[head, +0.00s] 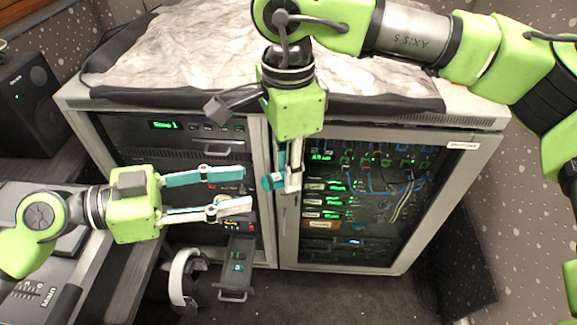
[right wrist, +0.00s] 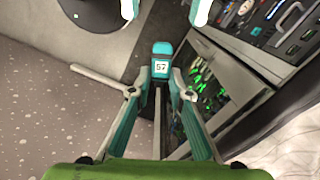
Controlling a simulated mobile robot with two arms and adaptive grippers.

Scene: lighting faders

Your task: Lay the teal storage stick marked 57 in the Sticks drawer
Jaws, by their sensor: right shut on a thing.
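The teal storage stick marked 57 (right wrist: 161,66) is between the fingertips of my right gripper (right wrist: 161,88), which is shut on it. In the head view the right gripper (head: 286,186) points down in front of the rack's middle post, with a small teal piece of the stick (head: 271,182) at its tips. An open drawer (head: 233,293) sticks out low at the rack's left bay, with a small teal item (head: 238,267) inside; I cannot read its label. The held stick is above the drawer and apart from it. My left gripper (head: 249,191) is open and empty, left of the right gripper.
The rack cabinet (head: 285,240) has a glass-fronted bay with cables on the right. A crumpled grey cloth (head: 215,55) covers its top. A white curved object (head: 181,277) stands beside the drawer. A mixing desk (head: 40,290) is at lower left, a black speaker (head: 35,105) at upper left.

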